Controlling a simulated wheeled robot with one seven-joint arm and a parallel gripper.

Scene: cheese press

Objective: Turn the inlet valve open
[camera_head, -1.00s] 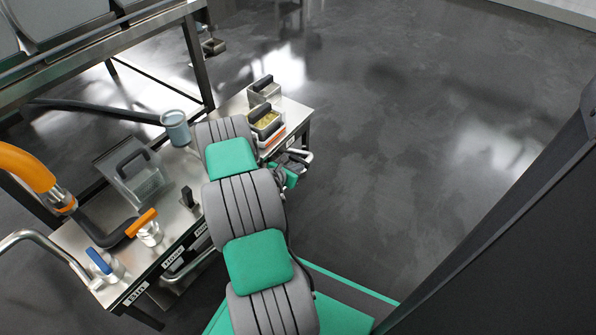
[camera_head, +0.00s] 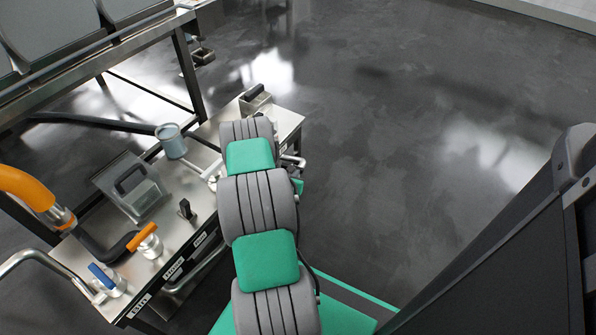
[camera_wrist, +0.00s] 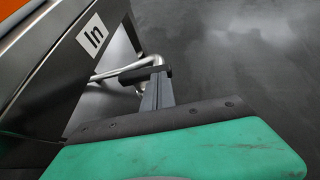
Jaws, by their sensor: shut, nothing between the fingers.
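In the wrist view, a white "In" label (camera_wrist: 92,36) marks the dark side face of the steel table. Beside it, a bent metal pipe (camera_wrist: 112,72) runs out from the table, with a dark sleeve-like piece at its end. My gripper (camera_wrist: 158,82) is shut and empty, with its grey fingers close to that dark piece; I cannot tell whether they touch. In the head view, a metal rod (camera_head: 293,160) shows at the table's right side beside my arm, which mostly hides my gripper. I cannot tell which part is the inlet valve's handle.
An orange-handled valve (camera_head: 146,241) and a blue-handled valve (camera_head: 104,278) stand on the table's near left end. A clear box (camera_head: 135,190), a grey-blue cup (camera_head: 172,141) and a dark-handled container (camera_head: 256,99) are further back. The floor to the right is open.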

